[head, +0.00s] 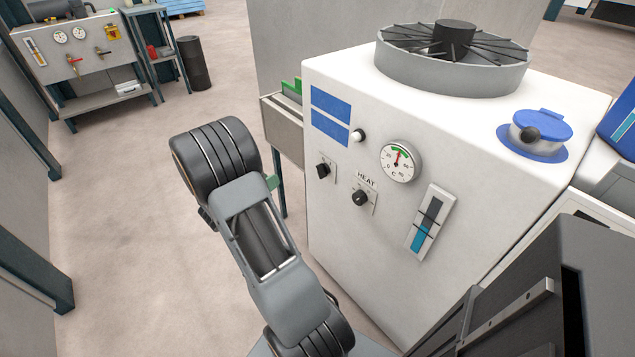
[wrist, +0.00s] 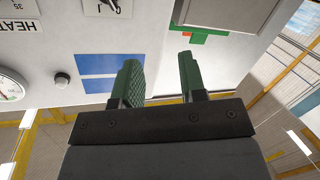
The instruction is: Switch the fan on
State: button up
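A white cabinet (head: 285,206) carries a round fan housing (head: 450,75) with dark radial bars on top; I cannot tell whether it turns. On its front, a small black switch (head: 323,171) sits left of the black HEAT knob (head: 360,198); the switch's own label is unreadable. In the wrist view, which is upside down, the switch (wrist: 112,5) is cut off at the top edge. My gripper (wrist: 160,82) is open and empty, its green-padded fingers apart in front of the panel near two blue plates (wrist: 110,75). In the head view my arm mostly hides it.
A dial gauge (head: 401,162), a pale round button (head: 358,135) and a blue level gauge (head: 430,222) are on the same panel. A blue-capped filler (head: 535,132) stands on top at right. A beige box (head: 281,125) adjoins the cabinet's left side. Floor at left is clear.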

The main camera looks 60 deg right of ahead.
aim_at(322, 171)
jog(key=s+d+f+g, duration=0.1)
jog(key=s+d, duration=0.2)
jog(key=d, duration=0.1)
jog(key=s+d+g+b, duration=0.1)
jog(key=s+d+g, duration=0.1)
jog(key=d, duration=0.3)
jog(key=s+d+f+m+g+b, duration=0.1)
jog(key=s+d, duration=0.2)
jog(key=d, duration=0.1)
jog(key=shift+s+d+f+h, duration=0.3)
jog(key=shift+s+d+h, duration=0.05)
jog(key=shift+s+h, duration=0.05)
jog(key=shift+c, duration=0.3)
grip_shut()
